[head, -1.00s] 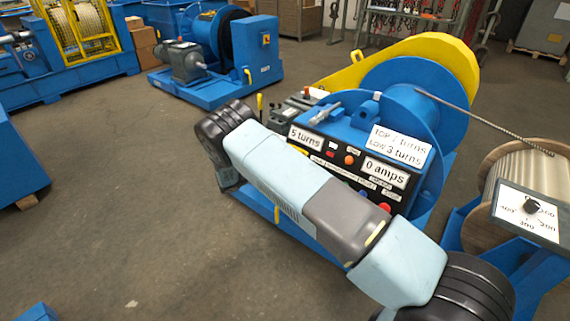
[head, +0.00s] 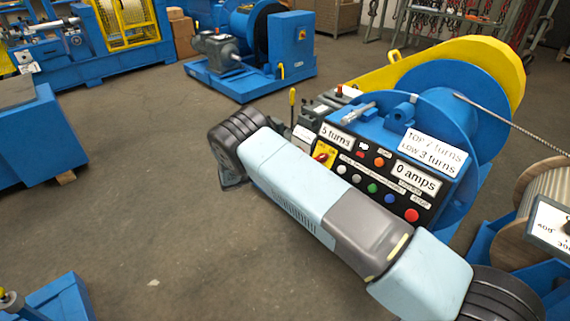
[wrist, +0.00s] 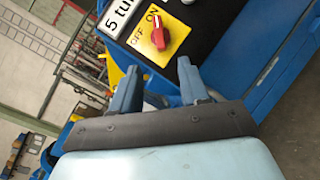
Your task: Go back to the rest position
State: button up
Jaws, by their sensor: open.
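My gripper (wrist: 158,66) shows in the wrist view with its two blue fingers apart and nothing between them. Beyond the fingertips is a red rotary switch (wrist: 159,36) on a yellow OFF/ON plate; I cannot tell its setting for sure. In the head view, my pale blue arm crosses in front of the control panel (head: 350,172), and my gripper cannot be made out there. The panel belongs to a blue winch (head: 447,88) and reads "5 turns" and "0 amps". The same red switch (head: 322,156) shows at the panel's left end.
A wooden cable reel (head: 540,195) stands at the right with a dial box (head: 552,222). A lever (head: 292,105) rises left of the panel. Another blue machine (head: 250,55) stands behind. A blue bench (head: 35,135) is at the left. The floor (head: 150,215) between is open.

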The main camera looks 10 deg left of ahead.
jog(key=shift+r, duration=0.1)
jog(key=s+d+r+m+g+y, duration=0.1)
jog(key=d+r+m+g+y, duration=0.25)
jog(key=d+r, duration=0.8)
jog(key=d+r+m+g+y, duration=0.3)
jog(key=d+r, duration=0.5)
jog(key=r, duration=0.6)
jog(key=s+d+r+m+g+y, duration=0.2)
jog(key=s+d+r+m+y, duration=0.2)
jog(key=s+d+r, duration=0.8)
jog(key=s+d+r+m+t+y, duration=0.1)
jog(key=s+r+t, duration=0.1)
jog(key=s, duration=0.6)
jog(key=s+d+r+m+t+y, duration=0.1)
jog(key=s+d+r+m+y, duration=0.1)
jog(key=s, duration=0.7)
jog(key=s+d+r+m+t+y, duration=0.2)
jog(key=s+r, duration=0.2)
jog(key=s, duration=0.5)
jog(key=shift+d+t, duration=0.2)
jog(key=shift+t, duration=0.15)
